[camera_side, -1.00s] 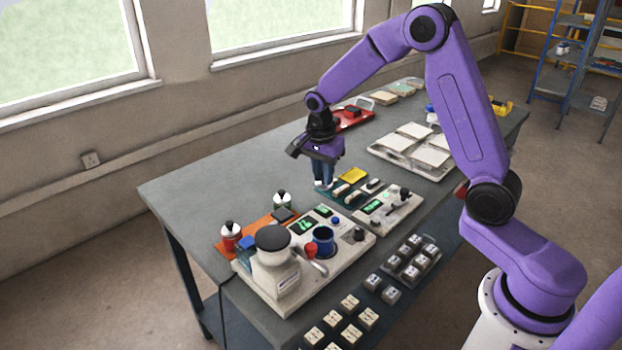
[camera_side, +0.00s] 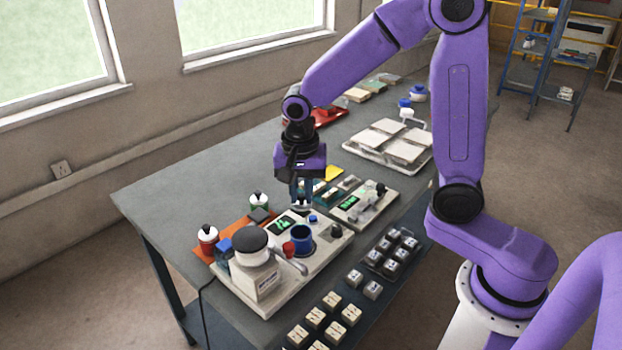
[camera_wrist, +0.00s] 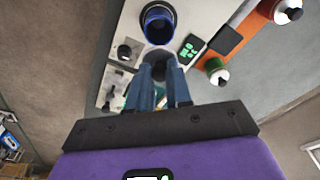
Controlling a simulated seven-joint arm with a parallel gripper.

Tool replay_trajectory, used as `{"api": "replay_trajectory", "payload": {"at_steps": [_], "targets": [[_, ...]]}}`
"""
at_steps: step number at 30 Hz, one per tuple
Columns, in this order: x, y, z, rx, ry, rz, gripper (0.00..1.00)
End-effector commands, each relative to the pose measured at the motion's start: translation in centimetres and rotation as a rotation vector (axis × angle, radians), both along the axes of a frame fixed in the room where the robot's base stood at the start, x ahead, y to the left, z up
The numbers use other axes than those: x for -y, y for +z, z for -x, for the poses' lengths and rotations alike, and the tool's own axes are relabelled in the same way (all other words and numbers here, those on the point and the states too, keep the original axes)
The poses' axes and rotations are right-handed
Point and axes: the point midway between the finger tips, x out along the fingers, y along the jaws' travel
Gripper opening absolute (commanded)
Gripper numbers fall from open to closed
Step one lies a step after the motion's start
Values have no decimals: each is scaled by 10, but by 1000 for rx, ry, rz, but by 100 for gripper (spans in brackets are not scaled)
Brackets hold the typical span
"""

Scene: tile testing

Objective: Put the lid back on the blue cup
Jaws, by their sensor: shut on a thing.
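The blue cup (camera_side: 302,240) stands open and upright on the pale tester board, its mouth facing up. In the wrist view the cup (camera_wrist: 158,24) lies just beyond my fingertips, with its dark inside showing. My gripper (camera_side: 301,196) points down above the board, behind the cup in the side view. It is shut on the lid, a grey disc (camera_wrist: 157,56) with a black knob between the blue fingers of my gripper (camera_wrist: 160,78). The lid is beside the cup in the wrist view, not over its mouth. The fingers hide part of it.
Two bottles (camera_side: 208,239) (camera_side: 258,204) stand on an orange mat. Several labelled blocks (camera_side: 350,315) lie in front.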

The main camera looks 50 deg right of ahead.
Motion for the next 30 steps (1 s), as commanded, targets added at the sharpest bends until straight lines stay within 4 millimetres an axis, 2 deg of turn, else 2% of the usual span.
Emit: {"api": "replay_trajectory", "payload": {"at_steps": [4,22,30], "targets": [[-9,-2,4,-1,48,1,0],[-8,-48,4,-3,45,2,0],[-8,-61,4,-1,45,1,0]]}}
